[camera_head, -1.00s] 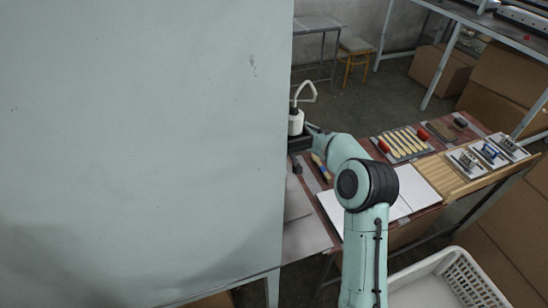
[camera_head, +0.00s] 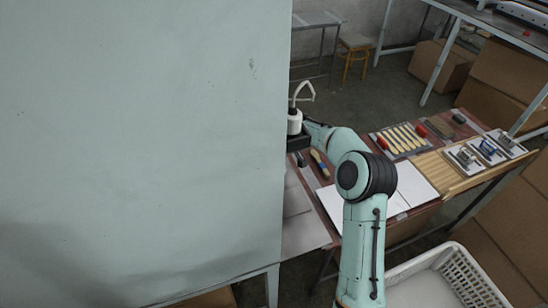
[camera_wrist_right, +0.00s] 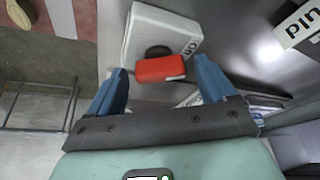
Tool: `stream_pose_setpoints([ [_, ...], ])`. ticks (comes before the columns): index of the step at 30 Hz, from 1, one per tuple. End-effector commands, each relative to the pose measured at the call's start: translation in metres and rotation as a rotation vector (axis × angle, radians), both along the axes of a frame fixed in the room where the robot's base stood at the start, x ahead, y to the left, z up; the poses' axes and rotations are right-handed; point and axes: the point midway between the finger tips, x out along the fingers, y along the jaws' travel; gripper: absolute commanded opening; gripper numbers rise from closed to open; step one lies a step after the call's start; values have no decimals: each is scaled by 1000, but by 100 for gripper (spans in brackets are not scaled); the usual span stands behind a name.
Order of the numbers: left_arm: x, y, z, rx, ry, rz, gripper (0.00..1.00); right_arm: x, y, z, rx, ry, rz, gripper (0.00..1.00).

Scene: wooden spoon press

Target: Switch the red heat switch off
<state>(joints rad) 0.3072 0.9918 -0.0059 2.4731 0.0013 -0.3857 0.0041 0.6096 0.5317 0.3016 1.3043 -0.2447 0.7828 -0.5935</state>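The red heat switch (camera_wrist_right: 160,69) shows in the right wrist view on the near edge of a white box with dark lettering (camera_wrist_right: 168,28). A dark round knob (camera_wrist_right: 158,51) sits just behind it. My right gripper (camera_wrist_right: 161,66) is open, its two blue fingers on either side of the switch in the picture. I see no finger touching it, and the depth gap is unclear. In the head view my right arm reaches toward the edge of a large pale green panel (camera_head: 140,140). The switch and the right fingers do not show there. My left gripper is not in view.
A white crate (camera_head: 460,275) stands in front. Another white label plate (camera_wrist_right: 298,24) shows at the wrist view's upper right.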

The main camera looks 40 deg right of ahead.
Motion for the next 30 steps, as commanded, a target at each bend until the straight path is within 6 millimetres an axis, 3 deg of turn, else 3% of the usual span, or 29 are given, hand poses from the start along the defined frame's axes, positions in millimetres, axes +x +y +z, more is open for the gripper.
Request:
stream_pose_setpoints([
  [8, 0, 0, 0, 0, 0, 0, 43, 0, 0, 0, 1, 0, -3, 85],
  [13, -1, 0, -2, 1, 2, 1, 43, -5, -2, 12, 0, -1, -4, 85],
  [24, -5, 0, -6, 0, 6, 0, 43, -34, -9, 86, -2, -3, -3, 85],
  [30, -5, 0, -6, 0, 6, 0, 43, -46, -11, 114, 0, -1, -4, 85],
])
